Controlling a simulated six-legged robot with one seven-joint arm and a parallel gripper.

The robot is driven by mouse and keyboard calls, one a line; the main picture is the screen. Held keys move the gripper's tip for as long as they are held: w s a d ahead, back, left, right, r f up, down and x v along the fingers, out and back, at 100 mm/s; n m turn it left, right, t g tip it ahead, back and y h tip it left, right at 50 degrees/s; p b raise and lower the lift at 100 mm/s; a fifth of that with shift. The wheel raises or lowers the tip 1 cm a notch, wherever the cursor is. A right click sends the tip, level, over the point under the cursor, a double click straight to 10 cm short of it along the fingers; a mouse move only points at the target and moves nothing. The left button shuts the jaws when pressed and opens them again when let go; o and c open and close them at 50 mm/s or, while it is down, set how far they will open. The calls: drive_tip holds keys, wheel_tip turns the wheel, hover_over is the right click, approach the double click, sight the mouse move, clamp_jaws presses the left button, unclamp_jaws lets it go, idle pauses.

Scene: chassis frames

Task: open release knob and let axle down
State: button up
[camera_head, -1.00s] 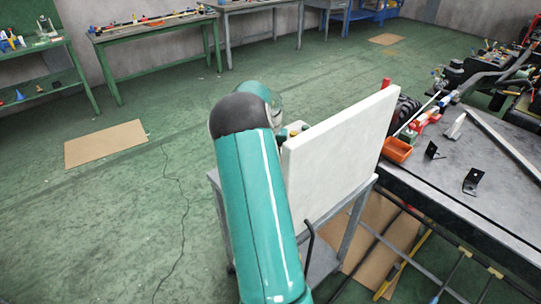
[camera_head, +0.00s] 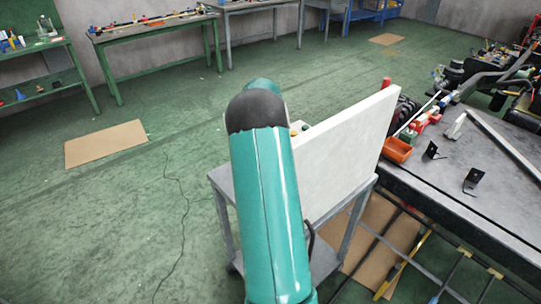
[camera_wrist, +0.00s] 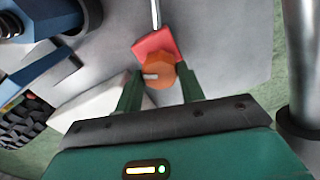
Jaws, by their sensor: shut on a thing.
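In the wrist view, an orange knob (camera_wrist: 160,73) with a small pale mark sits against a red block (camera_wrist: 156,44). A thin silver rod (camera_wrist: 155,14), perhaps the axle, runs from the red block to the top edge. My gripper (camera_wrist: 159,76) has its two green fingers on either side of the knob, shut on it. In the head view the gripper and knob are hidden behind my teal arm and an upright white panel.
The white panel (camera_head: 345,155) stands on a grey cart (camera_head: 226,185) right of my arm. A workbench (camera_head: 480,165) with an orange bin (camera_head: 397,150) and black brackets lies further right. The wrist view shows blue parts (camera_wrist: 50,75) and a dark tyre (camera_wrist: 22,124). Floor at left is mostly clear.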

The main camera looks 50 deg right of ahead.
drive_tip(key=o, duration=1)
drive_tip(key=shift+c, duration=0.2)
drive_tip(key=m, duration=1.1)
drive_tip(key=shift+m, duration=0.4)
wheel_tip(320, 180, up, 14)
drive_tip(key=a+r+n+t, duration=0.1)
drive_tip(key=a+r+n, duration=0.2)
drive_tip(key=a, duration=0.8)
drive_tip(key=a+r+n+t, duration=0.1)
drive_tip(key=a+r+n, duration=0.2)
drive_tip(key=a, duration=0.9)
wheel_tip(320, 180, up, 3)
drive_tip(key=shift+w+f+t+y, duration=0.2)
drive_tip(key=shift+w+t+y, duration=0.1)
drive_tip(key=shift+t, duration=0.1)
